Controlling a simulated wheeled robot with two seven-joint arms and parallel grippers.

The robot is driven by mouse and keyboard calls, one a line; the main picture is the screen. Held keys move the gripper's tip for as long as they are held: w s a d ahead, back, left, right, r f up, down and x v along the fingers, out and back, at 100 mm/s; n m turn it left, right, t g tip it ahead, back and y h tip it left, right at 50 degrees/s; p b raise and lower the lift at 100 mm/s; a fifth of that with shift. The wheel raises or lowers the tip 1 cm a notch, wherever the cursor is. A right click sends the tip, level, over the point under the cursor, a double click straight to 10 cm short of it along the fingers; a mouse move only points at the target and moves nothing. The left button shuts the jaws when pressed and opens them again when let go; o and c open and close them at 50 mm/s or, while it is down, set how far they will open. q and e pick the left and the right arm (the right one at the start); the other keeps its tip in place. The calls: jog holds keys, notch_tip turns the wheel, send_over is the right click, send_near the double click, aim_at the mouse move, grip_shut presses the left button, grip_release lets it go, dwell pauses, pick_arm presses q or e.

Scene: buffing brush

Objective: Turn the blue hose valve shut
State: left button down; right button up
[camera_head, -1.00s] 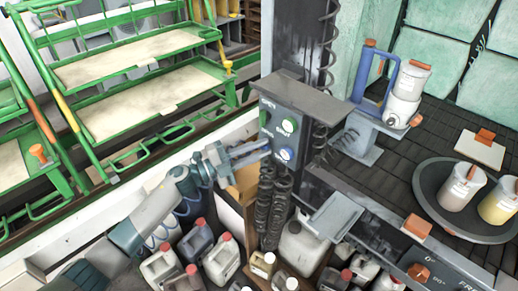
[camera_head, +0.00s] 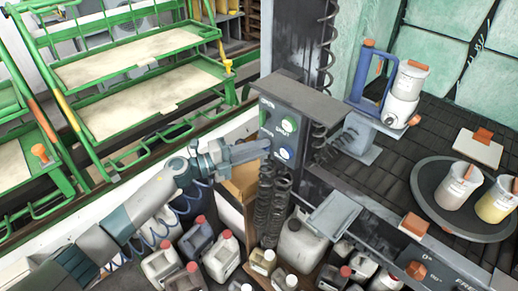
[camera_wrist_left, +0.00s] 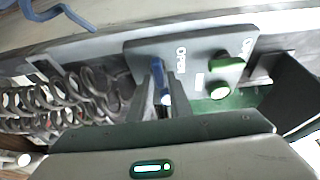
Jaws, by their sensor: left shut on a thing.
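The grey valve panel (camera_head: 283,112) in the head view carries a green knob (camera_head: 289,124) and, below it, the blue hose valve (camera_head: 287,152). My left gripper (camera_head: 267,147) reaches in from the left, level with the blue valve. In the left wrist view the two fingers (camera_wrist_left: 166,92) are closed around the blue valve's handle (camera_wrist_left: 158,66), which shows between and just beyond their tips. The green valve (camera_wrist_left: 219,91) is to the right of them, apart from the fingers. The fingers partly hide the blue handle, so its exact angle is unclear. My right gripper is not in view.
Coiled dark hoses (camera_head: 272,205) hang below the panel. Several capped jugs (camera_head: 222,256) stand beneath my left arm. Green stepped racks (camera_head: 135,75) are at the left. A round tray (camera_head: 424,190) with cups is at the right.

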pick_arm(q)
jog(key=c, duration=1.8)
grip_release()
jog(key=shift+w+a, duration=0.1)
